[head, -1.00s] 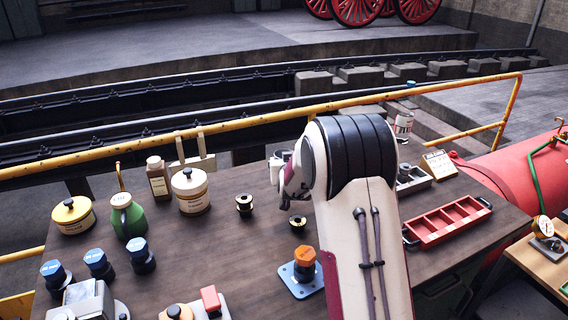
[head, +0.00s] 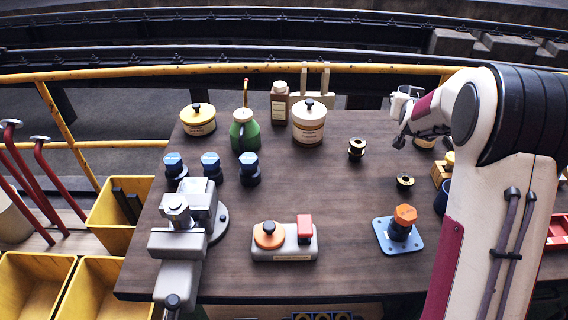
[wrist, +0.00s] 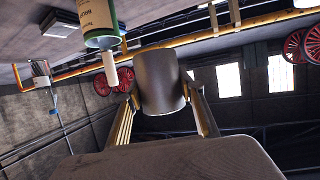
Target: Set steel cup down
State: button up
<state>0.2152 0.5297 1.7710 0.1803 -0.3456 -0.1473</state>
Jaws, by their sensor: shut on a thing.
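In the wrist view the steel cup (wrist: 160,82) is a plain dark grey cylinder. It sits between the two fingers of my gripper (wrist: 165,108), which is shut on it. The picture there is strongly tilted, so I cannot tell the cup's height over the bench. In the head view my gripper (head: 402,138) is at the right back of the brown workbench (head: 330,190). The cup cannot be made out there, and my arm covers part of that area.
Near the gripper are a black-and-brass spool (head: 357,150), a smaller one (head: 404,181) and an orange-topped fitting on a blue plate (head: 400,230). A cream pot (head: 309,122) and a green jug (head: 244,130) stand further left. The bench centre is clear.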

jog(key=s+a+n+y, duration=0.2)
jog(key=a+n+y, duration=0.2)
jog(key=a, duration=1.3)
jog(key=s+a+n+y, duration=0.2)
jog(key=a+n+y, duration=0.25)
jog(key=a, duration=1.25)
jog(key=shift+m, duration=0.45)
jog(key=shift+s+a+f, duration=0.1)
jog(key=shift+s+f, duration=0.05)
jog(key=shift+f, duration=2.45)
jog(key=shift+f, duration=3.1)
jog(key=shift+f+g, duration=0.15)
jog(key=shift+g, duration=0.15)
jog(key=shift+f, duration=1.75)
jog(key=shift+f, duration=0.15)
